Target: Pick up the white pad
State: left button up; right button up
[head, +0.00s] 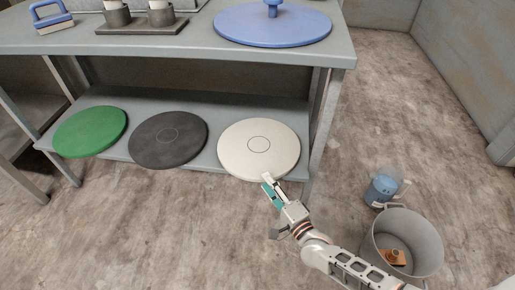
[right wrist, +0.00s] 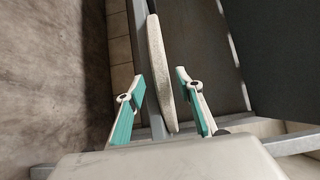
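The white pad (head: 258,150) is a flat round disc with a small ring mark at its centre. It lies at the right end of the lower shelf, its front edge over the shelf's front. My right gripper (head: 269,182) is at the pad's front edge. In the right wrist view the pad (right wrist: 160,75) shows edge-on between the two spread teal-lined fingers (right wrist: 157,80). A gap shows on each side of it, and I see no grip on it. My left gripper is not in view.
A dark grey pad (head: 168,140) and a green pad (head: 90,132) lie left on the lower shelf (head: 215,108). The table leg (head: 325,125) stands close right. A blue round lid (head: 272,24) is on the tabletop. A blue jug (head: 381,190) and a bucket (head: 428,245) stand on the floor.

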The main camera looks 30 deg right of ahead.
jog(key=shift+w+a+r, duration=0.1)
jog(key=shift+w, duration=0.75)
grip_shut()
